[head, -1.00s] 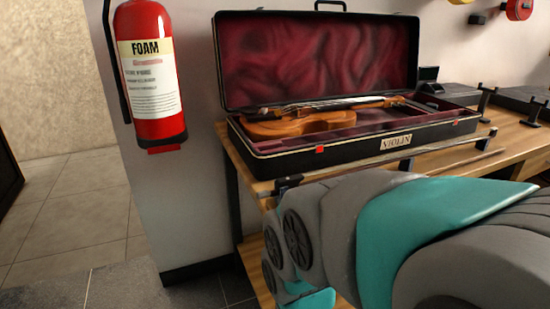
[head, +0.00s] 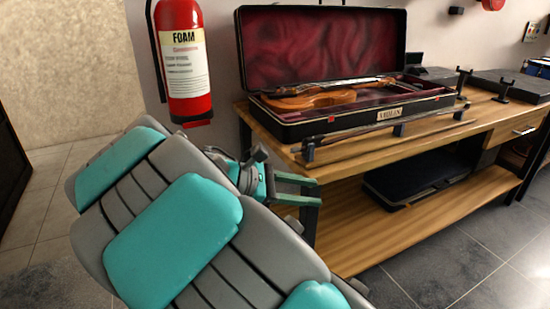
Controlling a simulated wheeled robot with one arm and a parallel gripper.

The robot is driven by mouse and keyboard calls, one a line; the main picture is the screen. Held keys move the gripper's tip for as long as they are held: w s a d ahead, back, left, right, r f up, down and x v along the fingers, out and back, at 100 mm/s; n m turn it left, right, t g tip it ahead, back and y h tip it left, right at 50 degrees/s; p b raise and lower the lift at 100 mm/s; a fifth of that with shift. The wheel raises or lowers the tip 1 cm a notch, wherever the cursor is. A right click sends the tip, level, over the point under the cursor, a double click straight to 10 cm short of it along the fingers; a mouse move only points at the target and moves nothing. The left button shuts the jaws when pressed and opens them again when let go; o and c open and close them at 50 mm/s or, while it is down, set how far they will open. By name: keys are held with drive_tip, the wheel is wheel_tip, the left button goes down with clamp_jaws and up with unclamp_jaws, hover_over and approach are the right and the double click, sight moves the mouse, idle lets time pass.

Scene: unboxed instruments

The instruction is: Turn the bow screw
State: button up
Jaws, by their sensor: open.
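The bow (head: 360,130) lies lengthwise along the front edge of the wooden bench, held on small dark supports in front of the open violin case. Its left end is near the bench's left front corner; the screw itself is too small to make out. My gripper (head: 317,190) is open and empty, its two fingers pointing right. In the picture it is just below the bow's left end, in front of the bench's left end. I cannot tell its exact distance from the bow.
The violin case (head: 365,117) stands open on the bench (head: 480,122) with a violin (head: 310,101) inside. A dark case (head: 400,190) lies on the lower shelf (head: 350,225). A fire extinguisher (head: 185,85) hangs on the wall at left. Floor at right is clear.

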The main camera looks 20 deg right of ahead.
sight(291, 150)
drive_tip(key=w+a+r+n+t+h, duration=0.3)
drive_tip(key=w+a+r+n+h, duration=0.15)
drive_tip(key=w+a, duration=0.4)
drive_tip(key=shift+n, duration=0.25)
drive_tip(key=d, duration=0.2)
drive_tip(key=d+p, duration=0.1)
drive_tip(key=d, duration=0.2)
drive_tip(key=w+d, duration=0.1)
drive_tip(key=d, duration=0.2)
drive_tip(key=shift+r, duration=0.1)
clamp_jaws()
